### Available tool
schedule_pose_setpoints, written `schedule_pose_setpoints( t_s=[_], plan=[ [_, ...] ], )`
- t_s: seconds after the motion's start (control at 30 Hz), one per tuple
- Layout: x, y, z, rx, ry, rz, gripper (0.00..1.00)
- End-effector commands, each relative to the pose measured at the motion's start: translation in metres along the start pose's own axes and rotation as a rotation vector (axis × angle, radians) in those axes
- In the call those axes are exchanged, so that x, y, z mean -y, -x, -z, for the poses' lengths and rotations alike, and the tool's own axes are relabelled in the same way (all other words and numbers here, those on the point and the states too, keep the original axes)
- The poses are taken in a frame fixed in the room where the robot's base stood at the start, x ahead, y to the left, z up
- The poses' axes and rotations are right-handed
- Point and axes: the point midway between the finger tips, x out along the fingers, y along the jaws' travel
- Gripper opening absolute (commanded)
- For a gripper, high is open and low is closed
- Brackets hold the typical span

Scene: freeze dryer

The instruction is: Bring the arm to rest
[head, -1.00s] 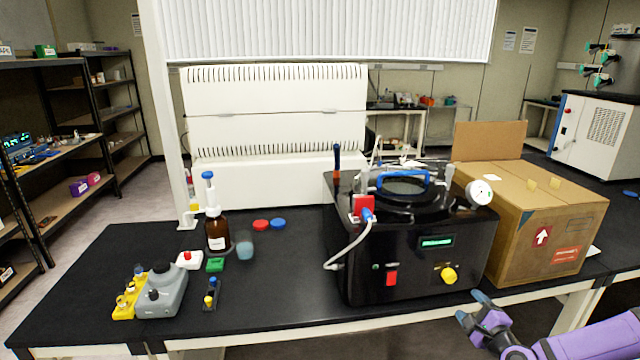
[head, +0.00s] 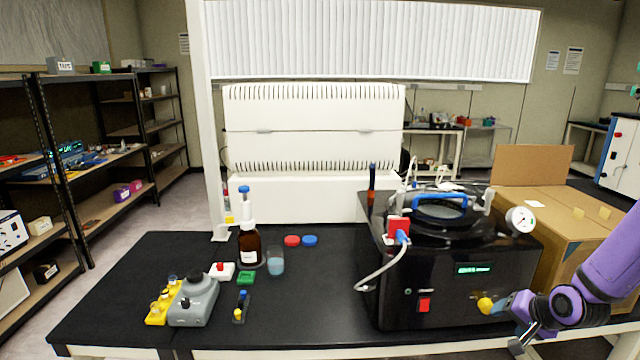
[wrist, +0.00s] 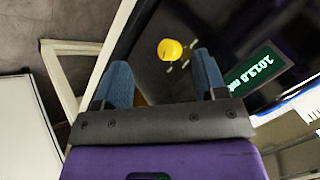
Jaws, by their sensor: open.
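My gripper (head: 507,322) is at the lower right in the head view, in front of the black freeze dryer (head: 440,285). Its jaws are open and nothing is between them. In the wrist view, the blue fingers of my gripper (wrist: 163,72) stand apart, with the dryer's yellow knob (wrist: 170,49) showing beyond and between their tips. The head view shows the yellow knob (head: 484,305) just left of a fingertip. Whether they touch is unclear there. My purple arm rises to the right edge.
A cardboard box (head: 555,205) stands right of the dryer, behind my arm. A white hose (head: 382,272) hangs at the dryer's left. A brown bottle (head: 249,245), a beaker (head: 276,263) and a grey device (head: 194,300) stand on the left of the black bench (head: 310,325).

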Motion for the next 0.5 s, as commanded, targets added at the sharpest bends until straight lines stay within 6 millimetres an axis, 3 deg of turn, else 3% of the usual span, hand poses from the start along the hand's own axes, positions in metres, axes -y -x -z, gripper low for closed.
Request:
schedule_pose_setpoints(
  t_s=[0.5],
  plan=[
    [0.071, 0.112, 0.018, 0.000, 0.363, -0.302, 0.65]
  ],
)
